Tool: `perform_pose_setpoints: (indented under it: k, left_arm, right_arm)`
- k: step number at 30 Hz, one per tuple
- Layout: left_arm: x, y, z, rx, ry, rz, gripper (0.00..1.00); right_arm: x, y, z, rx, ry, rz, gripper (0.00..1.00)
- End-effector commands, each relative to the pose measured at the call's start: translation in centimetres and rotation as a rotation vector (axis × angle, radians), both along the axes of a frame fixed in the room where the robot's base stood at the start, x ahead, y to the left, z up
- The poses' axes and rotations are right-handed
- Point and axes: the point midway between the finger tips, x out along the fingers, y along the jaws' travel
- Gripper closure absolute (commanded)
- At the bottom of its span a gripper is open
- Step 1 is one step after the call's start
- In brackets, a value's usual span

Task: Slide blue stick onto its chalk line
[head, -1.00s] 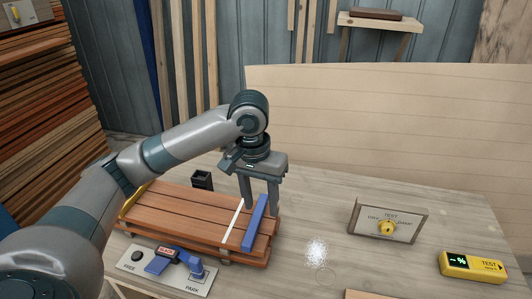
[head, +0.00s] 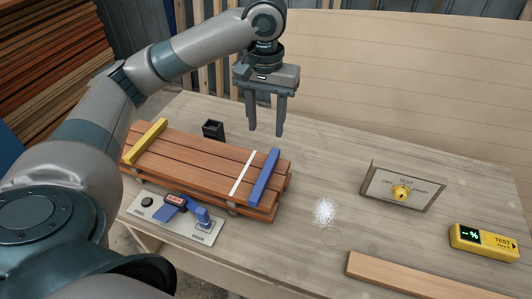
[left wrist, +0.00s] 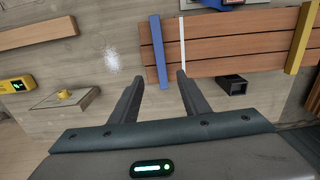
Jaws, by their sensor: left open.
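The blue stick (head: 263,177) lies across the right end of the stacked brown boards (head: 190,162). The white chalk line (head: 243,172) runs across the boards just left of the stick, with a narrow strip of wood between them. In the left wrist view the blue stick (left wrist: 158,52) and the chalk line (left wrist: 182,42) also lie apart and roughly parallel. My left gripper (head: 266,132) is open and empty, raised above the table behind the boards' right end. Its two fingers (left wrist: 158,80) point toward the boards in the wrist view. My right gripper is not in view.
A yellow stick (head: 145,141) lies across the boards' left end. A black holder (head: 213,130) stands behind them. A control plate (head: 178,217) sits in front. White powder (head: 325,211), a TEST dial panel (head: 402,188), a yellow meter (head: 484,243) and a plank (head: 425,276) are to the right.

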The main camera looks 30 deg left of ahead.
Motion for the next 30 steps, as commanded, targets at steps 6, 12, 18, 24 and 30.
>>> perform_pose_setpoints:
  k: [6,12,18,24,30]
  left_arm:
    - [-0.1,0.0,-2.5,0.001,0.004,-0.001,0.58]
    - [-0.2,0.0,-5.6,0.001,0.004,-0.001,0.58]
    - [-0.1,0.0,-8.9,0.001,0.004,0.0,0.58]
    - [-0.1,0.0,-12.1,0.001,0.003,0.0,0.58]
    - [-0.1,0.0,-14.8,0.0,0.002,-0.001,0.58]
  right_arm:
    - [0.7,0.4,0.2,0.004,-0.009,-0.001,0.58]
    - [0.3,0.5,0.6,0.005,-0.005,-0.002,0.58]
    - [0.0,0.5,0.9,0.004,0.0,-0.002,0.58]
    - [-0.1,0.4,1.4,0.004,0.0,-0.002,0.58]
    - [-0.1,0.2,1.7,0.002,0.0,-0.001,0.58]
